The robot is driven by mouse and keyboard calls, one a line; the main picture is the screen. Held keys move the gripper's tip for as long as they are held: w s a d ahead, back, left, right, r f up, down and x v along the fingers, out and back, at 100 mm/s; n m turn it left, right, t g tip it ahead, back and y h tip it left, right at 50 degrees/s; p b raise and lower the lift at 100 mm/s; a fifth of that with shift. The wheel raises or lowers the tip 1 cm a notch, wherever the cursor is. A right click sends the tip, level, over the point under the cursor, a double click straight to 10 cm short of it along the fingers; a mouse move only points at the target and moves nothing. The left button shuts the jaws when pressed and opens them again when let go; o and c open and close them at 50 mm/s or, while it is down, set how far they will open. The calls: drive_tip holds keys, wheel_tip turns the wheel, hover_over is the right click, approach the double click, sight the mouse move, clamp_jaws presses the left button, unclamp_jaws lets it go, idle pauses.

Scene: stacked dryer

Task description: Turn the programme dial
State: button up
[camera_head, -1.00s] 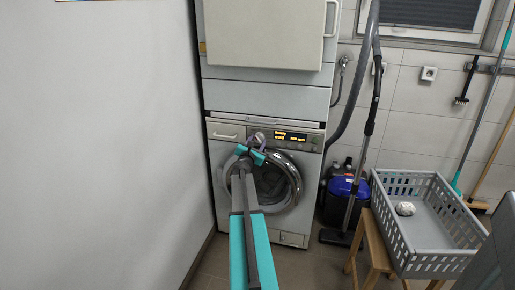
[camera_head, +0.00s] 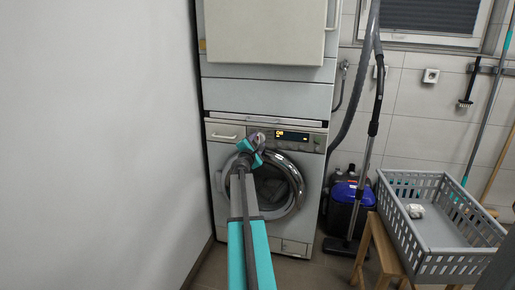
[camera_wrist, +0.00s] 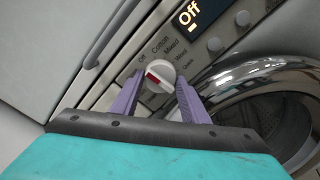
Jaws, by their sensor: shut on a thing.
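The programme dial (camera_wrist: 160,76) is a round white knob with a red mark, on the control panel of the lower machine (camera_head: 226,133). In the head view my gripper (camera_head: 257,142) is at the panel, tilted, and largely hides the dial. The display (camera_wrist: 197,16) beside the dial reads "Off" in the wrist view; its text is too small to read in the head view (camera_head: 292,136).
The round door (camera_head: 298,190) is just below the panel and close to my gripper. Another unit (camera_head: 265,95) is stacked above. A vacuum cleaner (camera_head: 350,190) and a grey basket (camera_head: 465,228) on a wooden stool stand to the right. A white wall (camera_head: 95,140) is on the left.

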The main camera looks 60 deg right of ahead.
drive_tip(key=shift+m+b, duration=0.5)
drive_tip(key=shift+m, duration=0.1)
drive_tip(key=o, duration=1.1)
drive_tip(key=shift+c, duration=0.2)
drive_tip(key=shift+a, duration=0.2)
drive_tip(key=p+v, duration=0.1)
drive_tip(key=v, duration=1.2)
drive_tip(key=shift+a, duration=0.2)
drive_tip(key=shift+r, duration=0.1)
